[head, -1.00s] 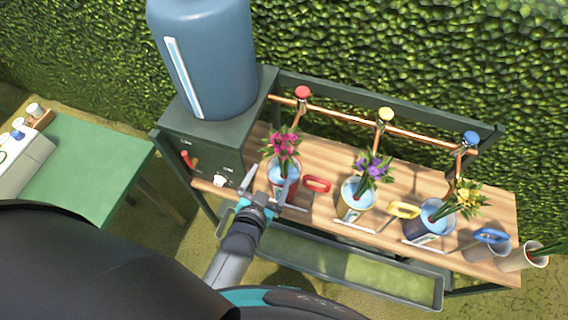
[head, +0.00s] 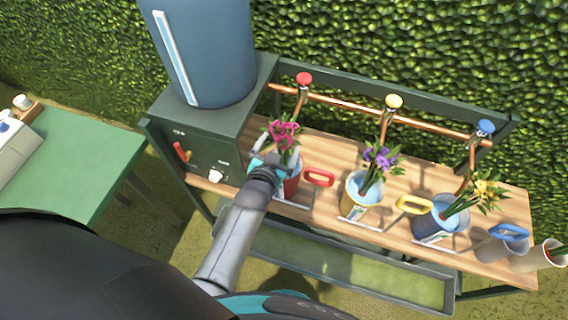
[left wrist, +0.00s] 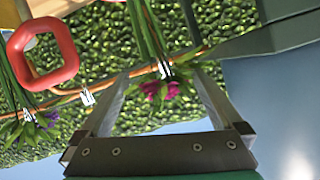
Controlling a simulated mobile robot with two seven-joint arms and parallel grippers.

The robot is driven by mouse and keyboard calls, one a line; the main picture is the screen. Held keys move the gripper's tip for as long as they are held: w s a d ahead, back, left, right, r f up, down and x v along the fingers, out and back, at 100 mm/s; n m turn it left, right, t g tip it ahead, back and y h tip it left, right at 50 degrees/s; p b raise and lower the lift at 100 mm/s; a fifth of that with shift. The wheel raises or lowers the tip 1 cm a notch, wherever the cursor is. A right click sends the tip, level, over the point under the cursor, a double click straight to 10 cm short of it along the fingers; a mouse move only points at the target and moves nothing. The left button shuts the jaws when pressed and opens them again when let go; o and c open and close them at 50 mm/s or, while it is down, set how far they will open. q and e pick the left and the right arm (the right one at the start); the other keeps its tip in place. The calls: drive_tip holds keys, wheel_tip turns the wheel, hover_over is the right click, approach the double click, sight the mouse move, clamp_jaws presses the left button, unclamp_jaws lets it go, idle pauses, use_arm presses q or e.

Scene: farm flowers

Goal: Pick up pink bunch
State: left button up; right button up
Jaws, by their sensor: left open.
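The pink bunch (head: 284,133) stands in a bucket with a red stripe (head: 291,185) at the left end of the wooden bench. My left gripper (head: 275,158) is at the front left of this bucket, close to the bunch, and partly hides both. In the left wrist view the picture is upside down; the pink flowers (left wrist: 160,90) and their green stems show between the two spread fingers (left wrist: 164,82). The gripper is open, and I see no finger closed on the stems. My right gripper is not in view.
A purple bunch (head: 379,158) and a yellow bunch (head: 484,191) stand in buckets to the right. A copper pipe (head: 350,109) runs behind. A blue tank (head: 203,60) stands at left.

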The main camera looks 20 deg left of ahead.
use_arm(q)
drive_tip(key=b+x, duration=0.3)
drive_tip(key=x, duration=0.1)
drive_tip(key=shift+w+f+b, duration=0.1)
drive_tip(key=shift+b, duration=0.3)
drive_tip(key=shift+w+b, duration=0.3)
drive_tip(key=shift+w, duration=0.1)
clamp_jaws()
idle(0.3)
